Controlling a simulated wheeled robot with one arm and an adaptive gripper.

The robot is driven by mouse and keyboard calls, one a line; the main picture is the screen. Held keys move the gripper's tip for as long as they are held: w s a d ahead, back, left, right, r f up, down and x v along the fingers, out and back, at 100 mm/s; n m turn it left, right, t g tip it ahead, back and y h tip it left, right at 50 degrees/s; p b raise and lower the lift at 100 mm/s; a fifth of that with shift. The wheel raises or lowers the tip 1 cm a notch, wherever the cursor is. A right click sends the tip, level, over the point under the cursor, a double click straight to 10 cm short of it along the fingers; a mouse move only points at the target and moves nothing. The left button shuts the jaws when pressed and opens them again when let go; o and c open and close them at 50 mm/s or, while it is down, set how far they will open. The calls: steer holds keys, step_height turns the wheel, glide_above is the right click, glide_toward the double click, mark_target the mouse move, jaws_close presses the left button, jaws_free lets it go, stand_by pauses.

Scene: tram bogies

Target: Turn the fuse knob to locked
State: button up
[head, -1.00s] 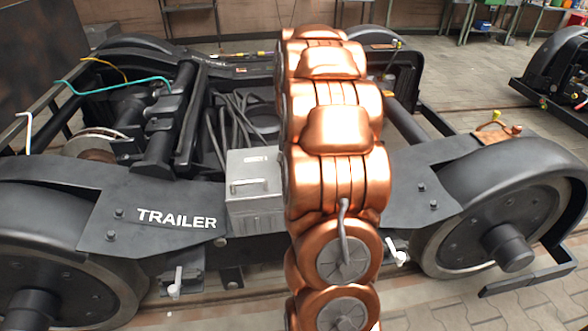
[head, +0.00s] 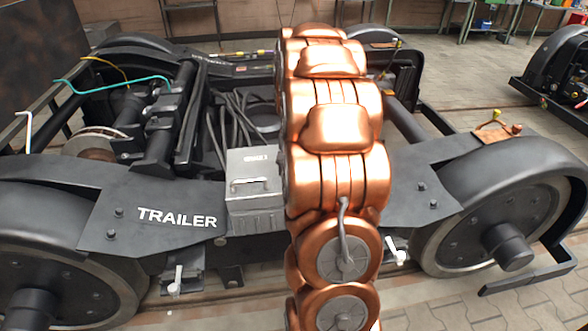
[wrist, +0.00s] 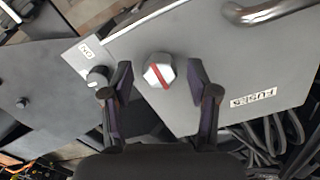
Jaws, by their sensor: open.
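The fuse knob (wrist: 159,72) is a pale faceted knob with a red stripe, on a grey panel in the wrist view. The stripe runs slanted across its face. My gripper (wrist: 158,80) is open, with one dark finger to each side of the knob and gaps between. I cannot tell how far the fingertips are from the panel. The grey fuse box (head: 254,190) stands beside the TRAILER plate in the head view. My copper arm hides its right side there, and the knob and gripper are not visible in that view.
A smaller dark knob (wrist: 97,76) sits left of the fuse knob under a small label. A metal handle (wrist: 262,14) and a FUSES label (wrist: 252,100) are on the box. Cables (head: 232,122) lie behind the box, and a bogie wheel (head: 495,220) stands at right.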

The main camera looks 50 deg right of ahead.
steer(key=shift+r, duration=0.1)
step_height(320, 180, up, 12)
stand_by(0.5)
stand_by(0.5)
steer(key=s+a+f+n, duration=0.15)
steer(key=a+n, duration=0.25)
steer(key=a, duration=0.9)
steer(key=s+a+f+n+g, duration=0.1)
steer(key=s+a+f+n, duration=0.25)
steer(key=s+a, duration=0.65)
steer(key=s+a+f+n+g, duration=0.25)
steer(key=s+a+n, duration=0.25)
steer(key=s+a, duration=0.55)
step_height(320, 180, up, 24)
steer(key=s+d+t+p, duration=0.1)
steer(key=s+p, duration=0.1)
steer(key=p, duration=2.1)
steer(key=shift+f+t, duration=0.2)
steer(key=shift+t, duration=0.15)
steer(key=shift+c, duration=0.4)
